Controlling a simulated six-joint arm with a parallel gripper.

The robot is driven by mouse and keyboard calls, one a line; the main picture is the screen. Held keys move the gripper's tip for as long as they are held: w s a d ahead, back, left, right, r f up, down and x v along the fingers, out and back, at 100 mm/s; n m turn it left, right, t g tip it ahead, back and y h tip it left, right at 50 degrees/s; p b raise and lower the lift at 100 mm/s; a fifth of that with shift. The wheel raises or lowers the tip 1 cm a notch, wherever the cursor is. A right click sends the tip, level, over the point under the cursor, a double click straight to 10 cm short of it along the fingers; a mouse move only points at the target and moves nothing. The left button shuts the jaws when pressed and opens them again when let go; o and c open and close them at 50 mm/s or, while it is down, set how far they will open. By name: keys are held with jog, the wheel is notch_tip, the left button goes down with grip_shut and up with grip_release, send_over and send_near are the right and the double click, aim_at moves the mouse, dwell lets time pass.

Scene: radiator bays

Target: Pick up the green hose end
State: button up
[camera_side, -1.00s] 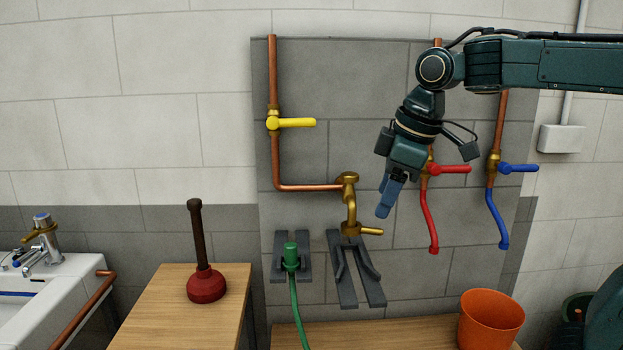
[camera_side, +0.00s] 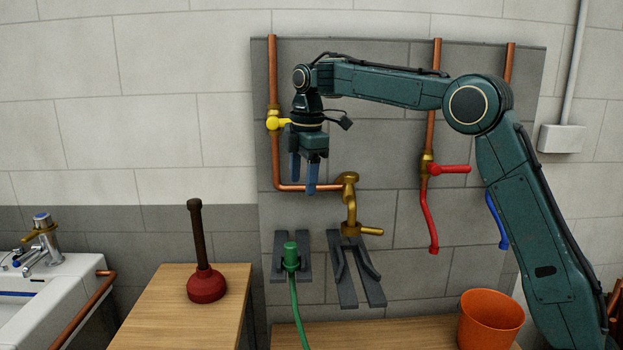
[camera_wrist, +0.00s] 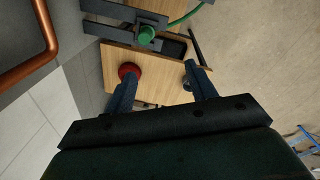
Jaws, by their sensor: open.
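The green hose end (camera_side: 291,256) stands upright in a dark grey forked holder (camera_side: 277,262) on the wall panel, with its green hose hanging down below. It also shows at the top of the wrist view (camera_wrist: 147,35), seen from above. My gripper (camera_side: 303,188) points down, above the hose end and in front of the copper pipe. Its two blue fingers are apart with nothing between them. In the wrist view the fingers (camera_wrist: 158,80) are spread, and the hose end lies beyond their tips.
A copper pipe (camera_side: 308,187) with a yellow-handled valve (camera_side: 297,123) runs close to my gripper. A brass tap (camera_side: 351,212) is to its right, above a second dark holder (camera_side: 359,275). A red plunger (camera_side: 206,286) stands on the left bench; an orange bucket (camera_side: 490,318) is at right.

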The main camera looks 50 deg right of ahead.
aim_at(290, 245)
jog(key=w+d+f+n+g, duration=0.1)
jog(key=w+f+n, duration=0.2)
jog(key=w+f, duration=0.3)
jog(key=shift+w+d+f+n, duration=0.2)
jog(key=shift+w+n, duration=0.1)
jog(key=shift+n, duration=0.1)
jog(key=shift+f, duration=4.3)
jog(key=shift+s+f, duration=0.1)
jog(key=shift+f, duration=0.05)
jog(key=shift+s+d+f, duration=0.1)
jog(key=shift+s+f, duration=0.05)
jog(key=shift+f, duration=1.1)
jog(key=shift+s+f, duration=0.1)
jog(key=shift+f, duration=1.15)
